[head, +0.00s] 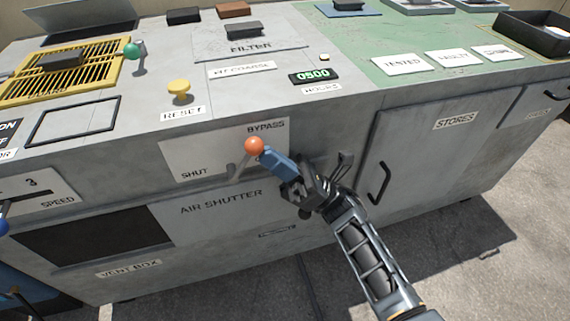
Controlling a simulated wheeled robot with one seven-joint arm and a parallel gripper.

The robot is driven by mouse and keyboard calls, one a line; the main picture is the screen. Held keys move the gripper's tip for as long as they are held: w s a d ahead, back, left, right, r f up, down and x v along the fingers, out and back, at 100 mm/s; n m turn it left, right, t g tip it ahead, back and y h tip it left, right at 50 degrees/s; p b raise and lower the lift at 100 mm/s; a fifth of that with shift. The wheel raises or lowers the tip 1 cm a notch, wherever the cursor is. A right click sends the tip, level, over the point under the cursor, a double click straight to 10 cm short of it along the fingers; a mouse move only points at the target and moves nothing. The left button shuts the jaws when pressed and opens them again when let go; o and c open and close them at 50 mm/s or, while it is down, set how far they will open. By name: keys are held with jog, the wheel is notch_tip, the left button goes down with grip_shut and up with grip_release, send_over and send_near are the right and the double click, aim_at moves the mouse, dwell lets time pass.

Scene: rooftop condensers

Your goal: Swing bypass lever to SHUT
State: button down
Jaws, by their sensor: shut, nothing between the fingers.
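The bypass lever has an orange ball knob (254,145) on a short grey stalk. It stands out from a pale plate (190,154) on the front of the grey cabinet. The plate reads SHUT at its lower left and BYPASS at its upper right. The knob shows just below the BYPASS word, and the stalk leans up and right. My gripper (269,156) is shut and empty, its blue fingertips just right of the knob. They look touching or nearly touching; I cannot tell which. Part of the plate's right end is hidden behind my gripper.
A dark latch handle (342,165) sticks out right of my gripper, and a black door handle (378,183) is beyond it. A yellow RESET button (179,88) and a green-knobbed lever (131,50) stand on the top. The cabinet front left of the knob is clear up to the SPEED slot (35,190).

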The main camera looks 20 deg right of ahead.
aim_at(246, 150)
jog(key=shift+r, duration=0.1)
dwell(0.4)
jog(key=r+n+g+h, duration=0.1)
jog(key=a+r+n+g+h+p, duration=0.1)
jog(key=h, duration=0.1)
jog(key=shift+a+r, duration=0.2)
jog(key=shift+a, duration=0.1)
jog(key=a+g+h, duration=0.1)
jog(key=a+r+n+h+p, duration=0.1)
jog(key=h, duration=0.1)
jog(key=shift+a+r+g+h, duration=0.1)
jog(key=shift+r+g+h, duration=0.05)
jog(key=shift+g+h, duration=0.2)
jog(key=shift+a, duration=0.3)
jog(key=shift+s+b+x, duration=0.15)
jog(key=shift+b+x, duration=0.15)
jog(key=shift+x, duration=0.4)
jog(key=shift+s+b+x, duration=0.15)
jog(key=shift+b+x, duration=0.1)
jog(key=shift+x, duration=0.5)
jog(key=shift+a+r, duration=0.1)
jog(key=shift+a, duration=0.2)
